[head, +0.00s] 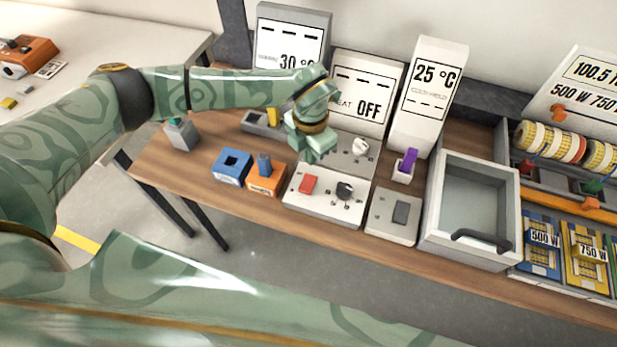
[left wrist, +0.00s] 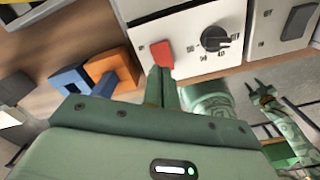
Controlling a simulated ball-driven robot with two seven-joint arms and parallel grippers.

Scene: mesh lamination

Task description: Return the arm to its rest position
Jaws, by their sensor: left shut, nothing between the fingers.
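My left arm reaches in from the left over the workbench. Its green patterned gripper (head: 314,152) hangs over the heater control box (head: 336,213), near the red switch (head: 308,184). In the left wrist view the fingers (left wrist: 160,88) are shut together with nothing between them, close beside the red switch (left wrist: 162,53). Whether they touch it cannot be told. The black dial (left wrist: 214,38) is on the same white panel. The display behind the gripper (head: 357,100) reads OFF. My right gripper does not show in the head view.
The blue block (head: 230,167) and orange block (head: 265,178) stand left of the control box. Heater cartridges (head: 541,243) fill the far right.

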